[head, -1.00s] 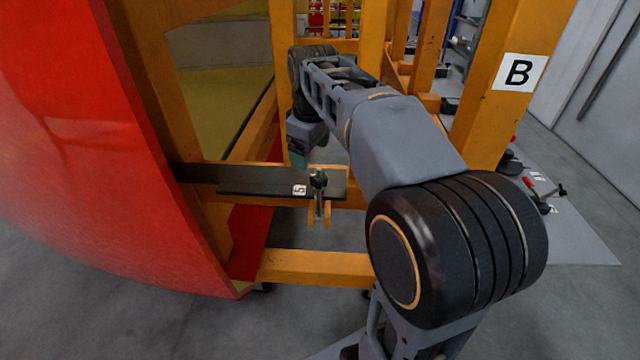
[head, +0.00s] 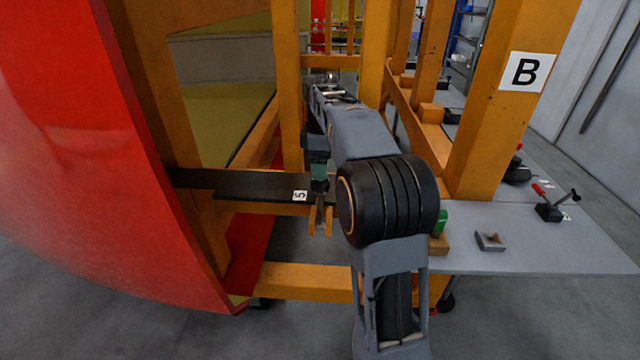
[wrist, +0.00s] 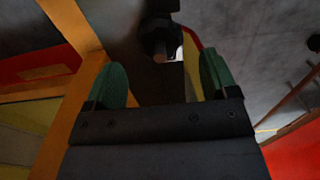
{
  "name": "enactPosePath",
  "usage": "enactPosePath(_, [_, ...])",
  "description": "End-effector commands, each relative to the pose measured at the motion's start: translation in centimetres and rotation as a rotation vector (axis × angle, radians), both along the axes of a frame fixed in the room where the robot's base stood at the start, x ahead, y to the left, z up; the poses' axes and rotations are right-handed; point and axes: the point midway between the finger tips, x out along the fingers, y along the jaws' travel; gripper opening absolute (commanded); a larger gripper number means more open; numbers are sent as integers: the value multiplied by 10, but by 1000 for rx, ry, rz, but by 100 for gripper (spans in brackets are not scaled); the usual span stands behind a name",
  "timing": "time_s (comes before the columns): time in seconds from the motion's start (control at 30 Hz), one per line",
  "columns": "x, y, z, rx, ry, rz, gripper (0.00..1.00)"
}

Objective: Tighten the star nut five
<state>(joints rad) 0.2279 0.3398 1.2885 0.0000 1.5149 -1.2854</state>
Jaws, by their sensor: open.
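The black plate (head: 250,186) with the white label 5 (head: 299,195) sticks out from the red nosecone over an orange beam. Star nut five is at the plate's right end, mostly hidden by my gripper in the head view; the orange fork (head: 320,220) shows below it. My gripper (head: 319,178) is right at that end. In the wrist view my gripper (wrist: 163,75) is open, its two green fingers apart and nothing held between them. A dark knob, seemingly the star nut (wrist: 158,40), is ahead, between the lines of the fingers. I cannot tell if they touch.
The red nosecone (head: 70,150) fills the left. An orange post marked B (head: 510,95) stands at the right. A grey table (head: 560,240) carries a red-handled clamp (head: 549,205), a small square tray (head: 490,240) and a green object (head: 440,222). A low orange beam (head: 305,280) runs below.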

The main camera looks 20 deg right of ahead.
Motion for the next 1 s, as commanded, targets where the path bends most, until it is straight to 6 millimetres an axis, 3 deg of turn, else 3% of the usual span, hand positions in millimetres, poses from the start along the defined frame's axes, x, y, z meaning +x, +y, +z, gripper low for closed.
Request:
enactPosePath(0.2, [0, 0, -34, 0, 1, 0, 80])
enactPosePath(0.4, [0, 0, -51, 0, 0, 0, 80])
enactPosePath(0.83, [0, 0, -56, 0, -1, -1, 79])
enactPosePath(1.0, [0, 0, -56, 0, -1, -1, 62])
